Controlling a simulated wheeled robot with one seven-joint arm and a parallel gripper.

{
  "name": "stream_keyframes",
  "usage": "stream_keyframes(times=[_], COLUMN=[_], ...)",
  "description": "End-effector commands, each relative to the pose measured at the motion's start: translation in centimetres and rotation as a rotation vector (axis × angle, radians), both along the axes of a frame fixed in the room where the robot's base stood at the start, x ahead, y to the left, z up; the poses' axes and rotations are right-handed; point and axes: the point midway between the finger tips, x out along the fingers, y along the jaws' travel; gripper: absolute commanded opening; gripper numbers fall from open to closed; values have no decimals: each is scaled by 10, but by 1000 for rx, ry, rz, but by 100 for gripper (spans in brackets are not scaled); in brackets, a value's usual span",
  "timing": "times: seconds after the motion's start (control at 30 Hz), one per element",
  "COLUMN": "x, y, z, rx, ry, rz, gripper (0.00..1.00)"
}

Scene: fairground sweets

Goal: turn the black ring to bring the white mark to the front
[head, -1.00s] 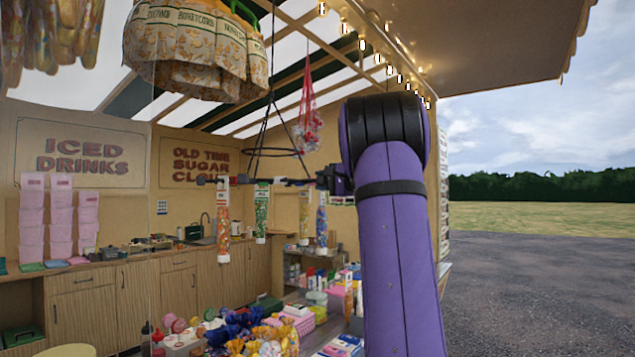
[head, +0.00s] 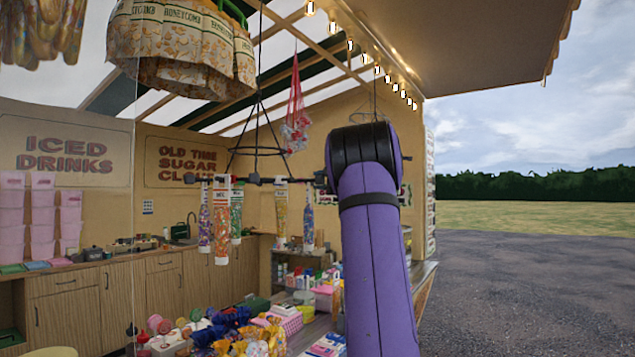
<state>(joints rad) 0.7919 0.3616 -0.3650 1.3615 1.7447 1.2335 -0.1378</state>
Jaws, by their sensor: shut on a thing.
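The black ring (head: 268,182) hangs level on dark cords from the stall roof, seen almost edge-on. Tubes of sweets hang from it, including an orange one (head: 222,232), a green one (head: 236,220) and a purple one (head: 205,228). I cannot make out a white mark on the ring itself; the tubes have pale labels. My gripper (head: 320,180) is at the ring's right end, shut on it as far as I can tell. My purple arm hides most of the gripper and whatever is behind it.
A thinner black hoop (head: 258,151) sits above on the same cords. A honeycomb bag cluster (head: 185,48) hangs at upper left, and a red net (head: 296,112) hangs behind. The counter below is crowded with sweets (head: 230,335). Open ground lies at right.

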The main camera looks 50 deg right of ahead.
Motion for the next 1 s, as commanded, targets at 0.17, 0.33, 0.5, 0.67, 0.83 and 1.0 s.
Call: stream_keyframes(times=[0.17,0.33,0.5,0.67,0.83,1.0], x=[2,5,12,18,25,29], y=[-8,-15,-28,-40,-53,-61], z=[-1,-1,-1,-1,-1,-1], rx=[1,1,0,1,1,0], ry=[2,2,1,2,2,1], rz=[-1,-2,-1,-2,0,-1], gripper=[24,24,24,24,24,25])
